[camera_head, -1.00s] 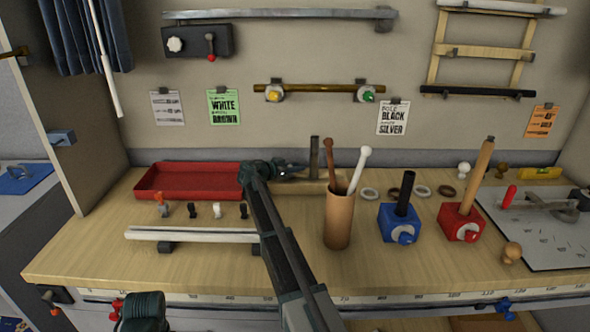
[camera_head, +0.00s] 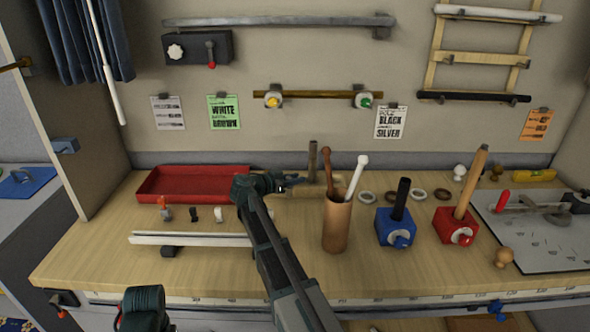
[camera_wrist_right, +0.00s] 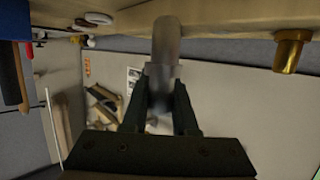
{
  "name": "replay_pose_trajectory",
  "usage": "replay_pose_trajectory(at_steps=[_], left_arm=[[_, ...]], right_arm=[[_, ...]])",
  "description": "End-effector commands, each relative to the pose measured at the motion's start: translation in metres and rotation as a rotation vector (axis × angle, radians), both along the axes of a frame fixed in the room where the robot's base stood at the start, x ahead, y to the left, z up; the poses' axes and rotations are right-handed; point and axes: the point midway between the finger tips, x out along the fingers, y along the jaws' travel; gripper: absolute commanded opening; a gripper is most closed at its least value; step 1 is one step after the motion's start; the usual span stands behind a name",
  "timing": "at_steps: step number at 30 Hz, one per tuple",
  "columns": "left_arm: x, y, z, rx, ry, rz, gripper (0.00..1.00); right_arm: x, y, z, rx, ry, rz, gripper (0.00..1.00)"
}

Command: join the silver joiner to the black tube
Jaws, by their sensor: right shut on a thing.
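The black tube (camera_head: 401,198) stands upright in a blue clamp block (camera_head: 394,229) right of the cup. My right gripper (camera_head: 288,182) is at the back of the table, beside the wooden rack. In the right wrist view its fingers (camera_wrist_right: 159,98) are shut on a grey metal cylinder, which looks like the silver joiner (camera_wrist_right: 166,42). The cylinder's far end reaches toward the wooden edge; whether it touches the rack I cannot tell. In the head view the joiner is too small to make out.
A brown cup (camera_head: 337,226) with two sticks stands between my right arm and the blue block. A red clamp block (camera_head: 455,228) holds a wooden rod. A red tray (camera_head: 190,184) lies behind a white rail (camera_head: 190,240). A brass piece (camera_wrist_right: 291,48) is near the held cylinder.

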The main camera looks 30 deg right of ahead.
Motion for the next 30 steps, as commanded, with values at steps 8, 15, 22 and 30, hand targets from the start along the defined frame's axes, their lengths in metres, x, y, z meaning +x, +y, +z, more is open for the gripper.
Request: replay_pose_trajectory(at_steps=[8, 15, 22, 30], left_arm=[[0.000, 0.000, 0.005, 0.000, 0.000, 0.000, 0.77], [0.000, 0.000, 0.004, 0.000, 0.000, 0.000, 0.75], [0.000, 0.000, 0.009, 0.000, 0.000, 0.000, 0.50], [0.000, 0.000, 0.038, 0.000, 0.000, 0.001, 0.50]], right_arm=[[-0.039, 0.023, 0.005, 0.000, 0.001, 0.000, 0.00], [-0.040, 0.024, 0.004, 0.000, 0.001, 0.000, 0.00], [-0.040, 0.024, 0.009, 0.000, 0.000, 0.000, 0.00], [-0.040, 0.024, 0.038, 0.000, 0.000, 0.000, 0.00]])
